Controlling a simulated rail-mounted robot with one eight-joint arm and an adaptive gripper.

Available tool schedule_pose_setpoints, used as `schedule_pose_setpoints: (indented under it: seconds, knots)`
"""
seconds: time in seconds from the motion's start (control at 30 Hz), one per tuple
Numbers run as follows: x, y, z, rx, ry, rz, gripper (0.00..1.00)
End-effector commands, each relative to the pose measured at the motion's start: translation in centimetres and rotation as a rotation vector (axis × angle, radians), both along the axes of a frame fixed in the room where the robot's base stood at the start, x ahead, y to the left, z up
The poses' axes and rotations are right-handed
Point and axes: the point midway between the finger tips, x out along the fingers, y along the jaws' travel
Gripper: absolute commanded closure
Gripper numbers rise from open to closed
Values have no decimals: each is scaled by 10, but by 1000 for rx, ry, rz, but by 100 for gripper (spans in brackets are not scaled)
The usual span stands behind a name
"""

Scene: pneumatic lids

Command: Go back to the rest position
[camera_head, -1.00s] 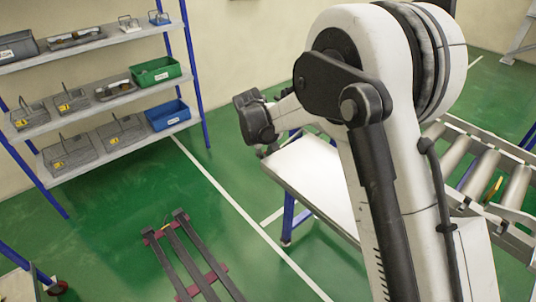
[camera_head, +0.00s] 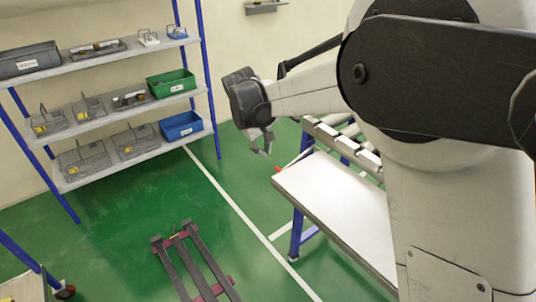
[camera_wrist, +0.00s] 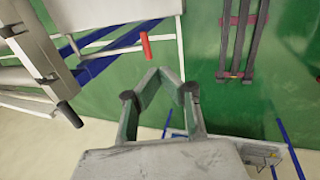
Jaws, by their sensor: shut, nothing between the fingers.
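My gripper (camera_head: 262,146) hangs in the air at the end of my arm, between the shelf rack and the white-topped table. In the wrist view, the two fingers of my gripper (camera_wrist: 166,72) come together at the tips, with nothing between them. Green floor lies beyond the fingertips. My large pale arm links fill the right side of the head view and hide part of the table and conveyor.
A blue-post shelf rack (camera_head: 207,88) holds grey trays, a green bin (camera_head: 171,82) and a blue bin (camera_head: 181,126). The white-topped table (camera_head: 335,205) stands at centre right. A dark rail frame (camera_head: 195,262) lies on the open green floor. A red cylinder (camera_wrist: 145,46) shows beside the table.

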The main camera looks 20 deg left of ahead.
Motion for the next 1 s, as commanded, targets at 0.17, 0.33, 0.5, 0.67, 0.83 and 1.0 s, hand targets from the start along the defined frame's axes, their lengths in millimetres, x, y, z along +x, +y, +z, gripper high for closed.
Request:
schedule_pose_setpoints:
  seconds: [0.17,0.33,0.5,0.67,0.83,1.0]
  knots:
    - [-1,1,2,0,0,0,100]
    - [-1,0,2,0,0,0,100]
    - [-2,-14,12,12,-5,-18,100]
    - [-9,-56,40,56,-25,-75,100]
    - [-24,-109,71,114,-55,-151,100]
    - [-46,-160,96,171,-89,-228,100]
